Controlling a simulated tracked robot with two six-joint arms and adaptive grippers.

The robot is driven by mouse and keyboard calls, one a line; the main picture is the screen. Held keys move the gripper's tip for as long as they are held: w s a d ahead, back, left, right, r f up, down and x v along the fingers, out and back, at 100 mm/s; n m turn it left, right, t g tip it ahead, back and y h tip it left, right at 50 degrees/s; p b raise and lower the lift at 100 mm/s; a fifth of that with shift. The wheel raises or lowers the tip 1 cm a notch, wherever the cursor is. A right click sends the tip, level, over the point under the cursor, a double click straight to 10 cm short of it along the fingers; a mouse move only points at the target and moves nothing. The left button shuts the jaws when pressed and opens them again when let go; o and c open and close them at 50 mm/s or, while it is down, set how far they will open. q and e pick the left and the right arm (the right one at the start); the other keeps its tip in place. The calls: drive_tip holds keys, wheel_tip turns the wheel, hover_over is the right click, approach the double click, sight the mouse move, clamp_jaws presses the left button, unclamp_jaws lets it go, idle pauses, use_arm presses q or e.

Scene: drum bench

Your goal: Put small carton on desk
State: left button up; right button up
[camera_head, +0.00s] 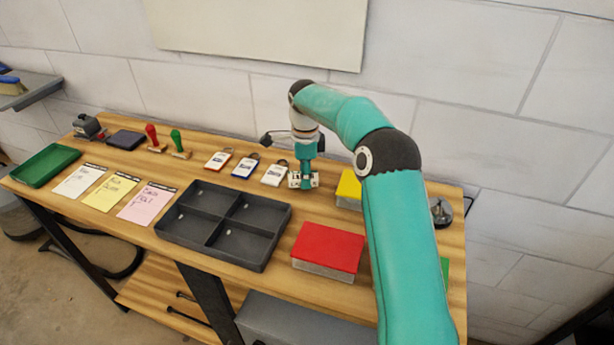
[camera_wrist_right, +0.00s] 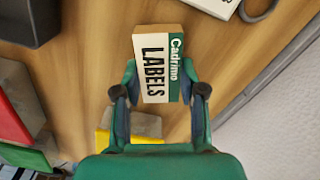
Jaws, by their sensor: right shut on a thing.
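The small carton (camera_wrist_right: 158,64) is a white and green box printed "Cadrimo LABELS". In the right wrist view it sits between the two fingers of my right gripper (camera_wrist_right: 160,92), which is shut on it. In the head view my right gripper (camera_head: 303,178) points down over the wooden desk (camera_head: 270,285), right of the white key tag. There the carton is mostly hidden by the gripper. It is low over the desk top; I cannot tell whether it touches the wood. My left gripper is in neither view.
A dark four-compartment tray (camera_head: 259,266) lies left of the gripper. A red box (camera_head: 328,247) is in front and a yellow box (camera_head: 349,187) close on the right. Key tags (camera_head: 274,175), stamps (camera_head: 178,143), paper notes (camera_head: 111,192) and a green tray (camera_head: 45,165) lie farther left.

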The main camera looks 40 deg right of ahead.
drive_tip(key=shift+f, duration=0.4)
drive_tip(key=shift+f, duration=0.15)
drive_tip(key=o, duration=1.2)
drive_tip(key=shift+o, duration=0.2)
wheel_tip(320, 180, up, 12)
drive_tip(key=p, duration=0.2)
drive_tip(key=shift+r, duration=0.2)
